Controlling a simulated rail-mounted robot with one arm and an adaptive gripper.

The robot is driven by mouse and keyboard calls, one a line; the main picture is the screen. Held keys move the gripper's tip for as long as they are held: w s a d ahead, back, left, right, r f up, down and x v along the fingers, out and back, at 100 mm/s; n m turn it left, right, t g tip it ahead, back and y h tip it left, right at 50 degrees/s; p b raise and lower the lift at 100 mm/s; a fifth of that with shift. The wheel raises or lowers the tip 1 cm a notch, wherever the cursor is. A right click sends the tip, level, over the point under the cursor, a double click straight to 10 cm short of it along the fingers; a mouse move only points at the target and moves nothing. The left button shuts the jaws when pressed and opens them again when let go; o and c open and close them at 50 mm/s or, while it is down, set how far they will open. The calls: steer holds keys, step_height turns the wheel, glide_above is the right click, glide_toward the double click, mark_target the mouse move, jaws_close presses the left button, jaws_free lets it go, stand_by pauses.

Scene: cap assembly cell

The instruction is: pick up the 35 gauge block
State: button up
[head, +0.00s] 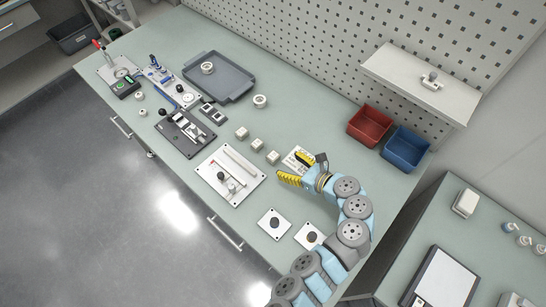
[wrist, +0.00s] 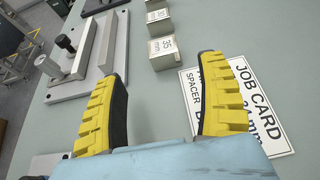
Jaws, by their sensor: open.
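The 35 gauge block (wrist: 164,52) is a small pale metal block with "35 mm" on its side. In the wrist view it stands just beyond and between my fingertips, apart from them. In the head view it appears to be the block (head: 273,157) nearest the job card. My gripper (head: 290,168) has yellow ribbed fingers with dark pads. It is open and empty, and its spread fingers also show in the wrist view (wrist: 162,75). Two similar blocks stand in a row beyond it: a middle one (wrist: 158,22) and a far one (wrist: 154,4).
A job card (wrist: 240,100) lies under and beside my right finger, partly hidden. A white fixture plate (head: 230,175) with a bar and clamp lies left of my gripper. Red (head: 370,126) and blue (head: 405,148) bins stand at the back right. Bare bench surrounds the block row.

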mark_target(276, 157)
steer(key=shift+x, duration=4.05)
steer(key=shift+w+d, duration=0.1)
steer(key=shift+d, duration=0.1)
jaws_close()
